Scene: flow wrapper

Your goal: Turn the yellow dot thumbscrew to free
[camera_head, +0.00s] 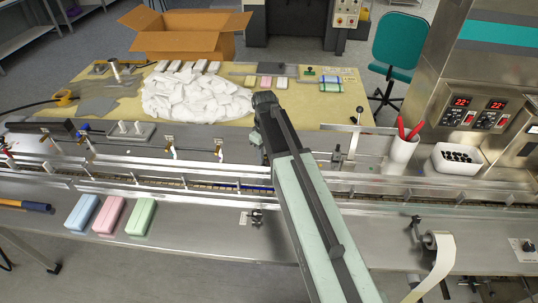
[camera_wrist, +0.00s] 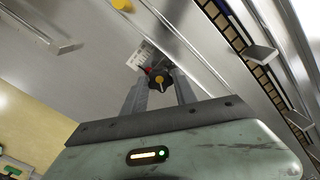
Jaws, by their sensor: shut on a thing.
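The thumbscrew (camera_wrist: 159,81) is a black lobed knob with a yellow dot at its centre, seen in the wrist view. A small red mark shows at its left edge, and a white printed label (camera_wrist: 141,55) lies just beyond it on the metal surface. My gripper (camera_wrist: 160,88) is shut on the knob, with one grey finger on each side. In the head view my arm reaches across the conveyor and hides the fingertips and this knob.
A guide rail and conveyor chain (camera_wrist: 240,40) run along the right of the wrist view. In the head view, blue, pink and green blocks (camera_head: 140,216) lie at front left. A white pile (camera_head: 198,97) and cardboard box (camera_head: 186,42) stand behind; a cup (camera_head: 402,152) stands right.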

